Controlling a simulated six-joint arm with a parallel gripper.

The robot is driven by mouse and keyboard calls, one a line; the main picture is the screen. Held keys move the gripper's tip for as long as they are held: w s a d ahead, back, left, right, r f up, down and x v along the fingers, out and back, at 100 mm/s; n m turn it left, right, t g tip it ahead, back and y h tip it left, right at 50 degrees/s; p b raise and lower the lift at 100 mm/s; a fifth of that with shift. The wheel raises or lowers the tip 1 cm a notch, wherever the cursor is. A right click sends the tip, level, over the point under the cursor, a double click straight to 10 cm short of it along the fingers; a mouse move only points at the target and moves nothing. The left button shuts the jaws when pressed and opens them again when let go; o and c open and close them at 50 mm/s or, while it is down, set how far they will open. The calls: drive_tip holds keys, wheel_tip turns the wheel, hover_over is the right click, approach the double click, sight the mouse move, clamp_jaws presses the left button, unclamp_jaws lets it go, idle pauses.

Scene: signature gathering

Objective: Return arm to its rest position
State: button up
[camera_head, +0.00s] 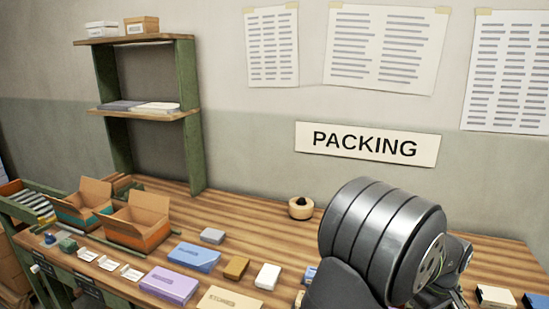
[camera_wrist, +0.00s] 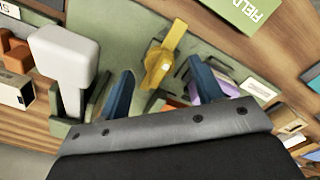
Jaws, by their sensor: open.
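In the wrist view my gripper (camera_wrist: 162,72) is open, with its two dark blue fingers apart. A yellow object (camera_wrist: 165,52) lies beyond and between the fingertips, over a green surface (camera_wrist: 110,25); I cannot tell how far it is from the fingers. In the head view my dark grey arm fills the lower right over the wooden table (camera_head: 340,222). The arm's body hides my gripper's fingers there, along with part of the table.
Two open cardboard boxes, one nearer (camera_head: 137,222), stand at the table's left. A blue box (camera_head: 193,257), purple box (camera_head: 169,286) and tape roll (camera_head: 301,208) lie about. A shelf (camera_head: 145,115) stands behind. In the wrist view a white block (camera_wrist: 66,50) is at left.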

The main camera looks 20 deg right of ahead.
drive_tip(key=m, duration=0.3)
drive_tip(key=shift+m, duration=2.4)
